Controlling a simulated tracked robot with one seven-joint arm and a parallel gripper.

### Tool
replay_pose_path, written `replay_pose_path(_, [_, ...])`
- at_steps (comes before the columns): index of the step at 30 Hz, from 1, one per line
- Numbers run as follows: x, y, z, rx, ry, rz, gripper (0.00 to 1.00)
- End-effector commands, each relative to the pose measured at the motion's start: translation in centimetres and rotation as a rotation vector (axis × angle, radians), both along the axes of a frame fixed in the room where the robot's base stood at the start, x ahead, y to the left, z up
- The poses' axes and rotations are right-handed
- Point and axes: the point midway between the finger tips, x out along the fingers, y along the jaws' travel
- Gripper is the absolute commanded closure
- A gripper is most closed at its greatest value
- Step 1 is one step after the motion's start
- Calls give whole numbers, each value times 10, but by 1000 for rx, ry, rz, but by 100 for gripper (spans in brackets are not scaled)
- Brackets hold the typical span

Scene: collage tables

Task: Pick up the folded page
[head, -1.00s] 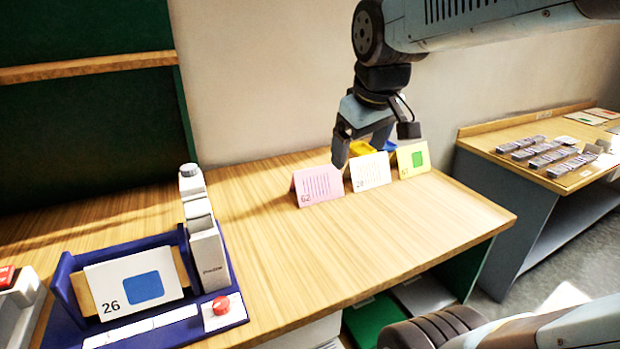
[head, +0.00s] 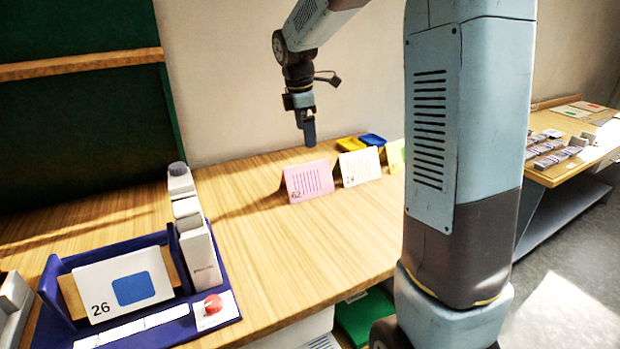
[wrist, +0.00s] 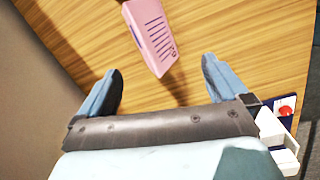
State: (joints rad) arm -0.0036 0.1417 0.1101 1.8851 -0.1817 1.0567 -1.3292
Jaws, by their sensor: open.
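Several folded pages stand tent-like on the wooden table. The pink folded page (head: 309,182), marked 62, is leftmost. A white folded page (head: 360,167) stands to its right, and a yellow-green one (head: 395,155) is mostly hidden behind my arm. In the wrist view the pink page (wrist: 149,32) lies ahead, its near end between the lines of the fingers. My gripper (head: 307,138) is above and behind the pink page in the head view, apart from it. In the wrist view the gripper (wrist: 162,74) has its fingers wide apart with nothing between them.
A blue holder (head: 60,265) with a card (head: 125,285) marked 26, a white device (head: 200,245) and a red button (head: 213,303) stand at left. Yellow (head: 350,144) and blue (head: 372,140) items lie behind the pages. The wooden table (head: 270,250) is clear in front.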

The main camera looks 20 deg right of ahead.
Motion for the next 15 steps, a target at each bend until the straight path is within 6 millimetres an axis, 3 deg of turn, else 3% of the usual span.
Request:
replay_pose_path(6, [34,3,-26,-19,67,162,0])
replay_pose_path(15, [43,1,-52,-25,90,215,0])
